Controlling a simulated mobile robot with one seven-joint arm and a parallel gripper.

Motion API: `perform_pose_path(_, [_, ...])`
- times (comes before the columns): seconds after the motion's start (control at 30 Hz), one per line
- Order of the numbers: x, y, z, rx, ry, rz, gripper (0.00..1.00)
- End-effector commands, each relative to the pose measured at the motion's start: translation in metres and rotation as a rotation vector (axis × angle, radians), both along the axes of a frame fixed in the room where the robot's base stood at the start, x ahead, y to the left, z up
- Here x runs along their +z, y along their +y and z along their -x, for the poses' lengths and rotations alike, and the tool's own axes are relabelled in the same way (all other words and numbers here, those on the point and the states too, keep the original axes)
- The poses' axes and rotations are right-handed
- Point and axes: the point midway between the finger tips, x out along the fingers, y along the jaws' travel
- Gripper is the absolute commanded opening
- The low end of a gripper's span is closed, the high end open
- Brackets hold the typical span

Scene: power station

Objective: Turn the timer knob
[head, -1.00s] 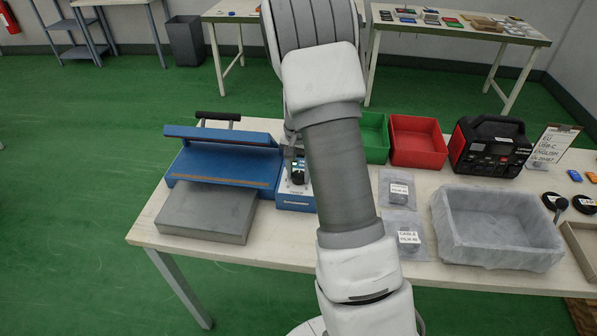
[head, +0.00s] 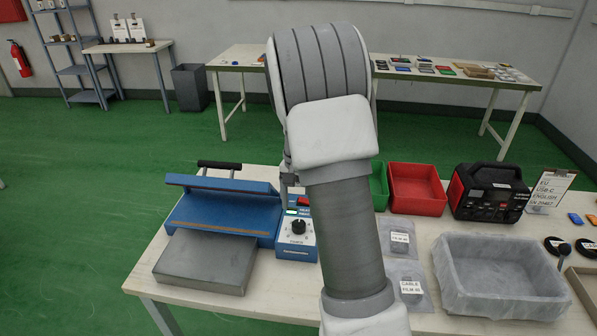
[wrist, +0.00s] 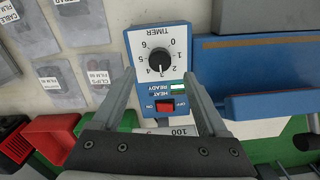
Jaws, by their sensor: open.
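The timer knob (wrist: 157,68) is a round black dial on a white numbered plate. It is on a small blue control box (wrist: 150,41) and also shows in the head view (head: 298,227). Its pointer appears to face the 3–4 side; the exact setting is too small to tell. My gripper (wrist: 158,78) is open and empty, with one finger on each side of the box in the wrist view. I see no contact with the knob. In the head view my arm hides most of the gripper.
A red switch (wrist: 166,107) and a green-lit ready lamp (wrist: 178,87) are beside the knob. The blue sealer (head: 222,205) stands left of the box. Red (head: 416,188) and green (head: 379,186) bins and film packets (head: 399,238) lie to the right.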

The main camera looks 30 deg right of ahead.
Motion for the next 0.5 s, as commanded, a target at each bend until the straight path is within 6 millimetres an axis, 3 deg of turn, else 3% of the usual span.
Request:
perform_pose_path(0.03, [0.016,0.0,-0.001,0.0,-0.004,0.001,0.77])
perform_pose_path(0.2, [0.057,0.0,-0.001,0.0,-0.004,0.0,0.77])
perform_pose_path(0.5, [0.103,0.0,0.0,0.0,-0.001,0.0,0.77])
